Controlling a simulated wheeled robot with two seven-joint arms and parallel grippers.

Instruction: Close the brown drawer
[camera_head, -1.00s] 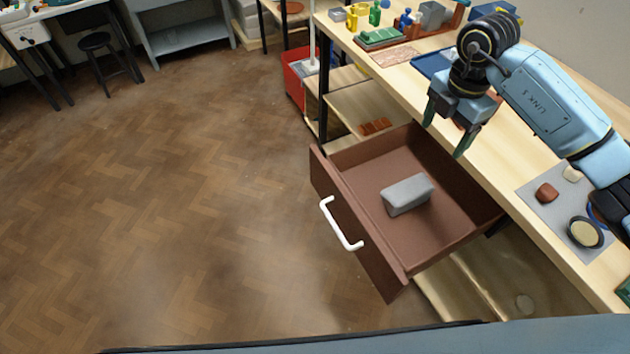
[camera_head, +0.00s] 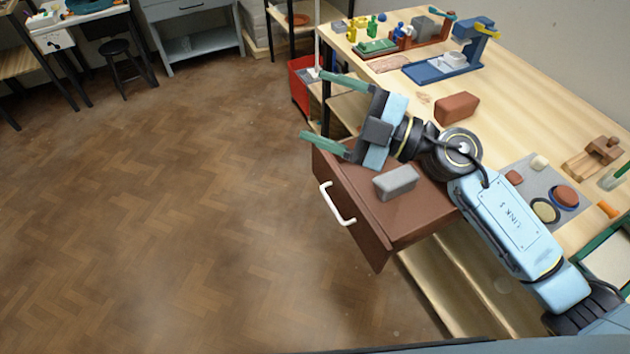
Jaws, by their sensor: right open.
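The brown drawer (camera_head: 345,208) stands pulled out from under the wooden table, with a white bar handle (camera_head: 336,204) on its front. A grey block (camera_head: 396,181) shows at the drawer, whose inside is partly hidden by my right arm. My right gripper (camera_head: 312,106) is open and empty. Its fingers point left, reaching past the drawer's far upper end in the picture. I cannot tell whether it touches the drawer. My left gripper is not in view.
The wooden table (camera_head: 510,118) holds a red-brown brick (camera_head: 457,107), a blue tool stand (camera_head: 445,66) and a grey mat (camera_head: 530,178) with small pieces. A red bin (camera_head: 300,84) stands beyond the drawer. The floor (camera_head: 170,200) left of the drawer is clear.

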